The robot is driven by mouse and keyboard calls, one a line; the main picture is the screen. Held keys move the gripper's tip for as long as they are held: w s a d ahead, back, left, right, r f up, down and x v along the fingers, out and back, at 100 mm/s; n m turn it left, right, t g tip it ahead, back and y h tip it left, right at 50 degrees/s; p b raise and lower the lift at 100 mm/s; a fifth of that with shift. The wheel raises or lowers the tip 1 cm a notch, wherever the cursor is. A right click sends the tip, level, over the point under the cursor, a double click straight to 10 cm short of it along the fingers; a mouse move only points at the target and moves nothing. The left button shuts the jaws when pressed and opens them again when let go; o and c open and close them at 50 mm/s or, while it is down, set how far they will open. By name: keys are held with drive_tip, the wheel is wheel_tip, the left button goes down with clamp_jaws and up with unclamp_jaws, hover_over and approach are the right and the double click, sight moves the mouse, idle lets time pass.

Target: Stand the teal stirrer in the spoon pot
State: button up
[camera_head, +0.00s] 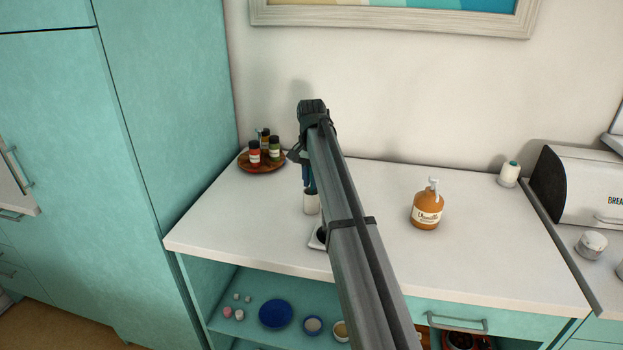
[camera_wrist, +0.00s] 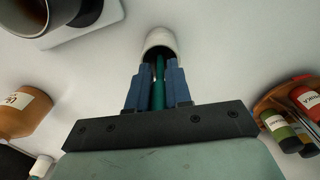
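The teal stirrer (camera_wrist: 159,85) is between the blue fingers of my gripper (camera_wrist: 159,75), which look closed on it. Its far end reaches into the mouth of the white spoon pot (camera_wrist: 160,38). In the head view my gripper (camera_head: 308,182) points down just above the white spoon pot (camera_head: 311,204), which stands upright on the counter. The stirrer is hard to make out there, as the arm and fingers cover it. How deep it sits in the pot is hidden.
A wooden tray (camera_head: 262,168) with several spice jars is left of the pot. An orange pump bottle (camera_head: 426,207) stands to the right. A dark cup (camera_wrist: 38,15) on a white base is near the pot, mostly hidden by my arm in the head view.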

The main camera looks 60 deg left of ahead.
drive_tip(key=o, duration=0.4)
drive_tip(key=shift+r, duration=0.1)
wheel_tip(320, 180, up, 12)
drive_tip(key=shift+r, duration=0.1)
idle(0.5)
idle(0.5)
